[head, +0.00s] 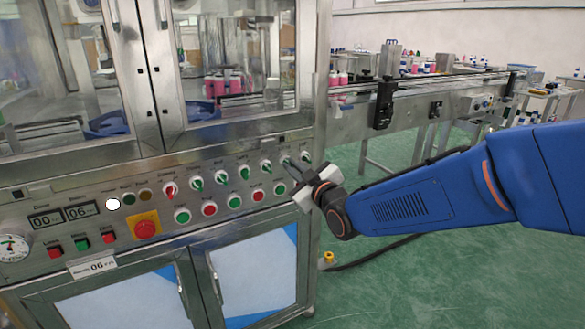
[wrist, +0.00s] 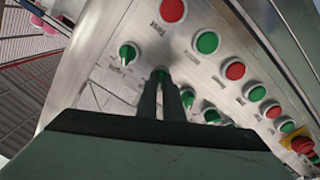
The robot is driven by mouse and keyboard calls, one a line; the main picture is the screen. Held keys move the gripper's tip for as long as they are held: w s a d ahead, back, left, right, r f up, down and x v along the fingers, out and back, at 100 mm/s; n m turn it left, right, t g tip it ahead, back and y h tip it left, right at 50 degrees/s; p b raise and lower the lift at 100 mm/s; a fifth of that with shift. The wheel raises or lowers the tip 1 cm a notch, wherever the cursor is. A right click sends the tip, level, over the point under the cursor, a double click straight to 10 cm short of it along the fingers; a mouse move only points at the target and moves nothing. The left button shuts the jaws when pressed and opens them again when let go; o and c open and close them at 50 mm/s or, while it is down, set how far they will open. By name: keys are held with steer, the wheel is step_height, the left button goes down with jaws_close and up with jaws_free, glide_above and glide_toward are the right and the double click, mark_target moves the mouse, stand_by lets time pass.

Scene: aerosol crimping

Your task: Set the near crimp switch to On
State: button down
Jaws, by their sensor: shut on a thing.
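A row of small green selector switches runs along the upper part of the steel control panel (head: 150,208). My gripper (head: 289,165) reaches in from the right in the head view. Its two dark fingers (wrist: 167,78) are shut on a green switch (wrist: 160,73), second from the panel's right end. The fingers hide most of that switch, so its setting cannot be told. The end switch (head: 305,157) is free beside it and also shows in the wrist view (wrist: 128,53). The label naming the near crimp switch is not legible.
Red and green push buttons sit below the switches, one red button (wrist: 172,10) close to the fingers. A red emergency stop (head: 145,229) on yellow is farther left. Glass doors are above the panel.

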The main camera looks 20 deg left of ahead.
steer(key=m, duration=1.1)
steer(key=shift+m, duration=0.4)
stand_by(0.4)
steer(key=c, duration=1.9)
jaws_free()
steer(key=shift+d, duration=0.1)
